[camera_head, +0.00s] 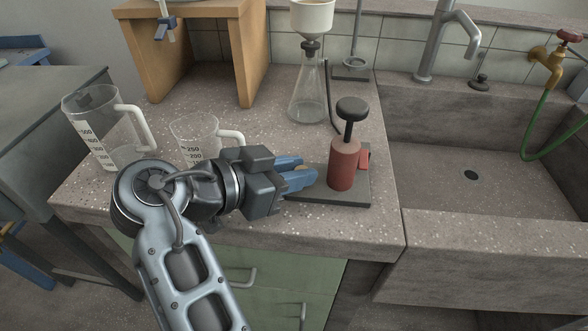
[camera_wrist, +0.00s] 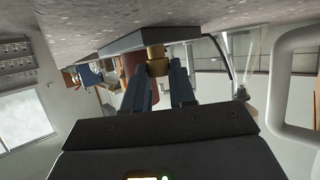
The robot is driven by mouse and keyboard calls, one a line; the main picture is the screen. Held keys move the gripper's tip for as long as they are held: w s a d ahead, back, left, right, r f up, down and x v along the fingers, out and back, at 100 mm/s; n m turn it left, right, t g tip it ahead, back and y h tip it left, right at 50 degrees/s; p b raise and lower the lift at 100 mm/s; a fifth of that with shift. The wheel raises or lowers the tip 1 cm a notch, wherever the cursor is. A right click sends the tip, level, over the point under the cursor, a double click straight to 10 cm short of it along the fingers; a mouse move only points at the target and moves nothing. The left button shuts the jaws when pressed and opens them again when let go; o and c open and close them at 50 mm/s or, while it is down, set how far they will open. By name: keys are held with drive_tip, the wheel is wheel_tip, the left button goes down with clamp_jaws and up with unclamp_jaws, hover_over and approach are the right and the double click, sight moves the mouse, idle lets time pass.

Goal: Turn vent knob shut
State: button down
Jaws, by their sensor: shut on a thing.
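A hand vacuum pump with a red cylinder (camera_head: 342,166) and a black plunger handle (camera_head: 352,108) stands upright on a dark base plate (camera_head: 350,192) near the bench front. My gripper (camera_head: 308,172) reaches in from the left, its blue fingers just left of the cylinder. In the wrist view, which is upside down, a brass-coloured vent knob (camera_wrist: 156,66) sits between the two blue fingertips, and my gripper is shut on it. The red cylinder (camera_wrist: 131,64) shows partly behind the fingers. The knob cannot be made out in the head view. How far it is turned cannot be told.
A flask (camera_head: 308,95) with a white funnel (camera_head: 312,15) stands behind the pump, a dark hose nearby. Two measuring jugs, one large (camera_head: 110,125) and one small (camera_head: 195,135), stand left, the small one close to my arm. A sink (camera_head: 455,180) lies right.

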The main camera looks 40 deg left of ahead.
drive_tip(key=c, duration=1.2)
unclamp_jaws()
drive_tip(key=v, duration=0.7)
drive_tip(key=shift+s+a+r, duration=0.1)
drive_tip(key=shift+s+r, duration=0.05)
drive_tip(key=shift+s, duration=0.15)
drive_tip(key=shift+s, duration=0.1)
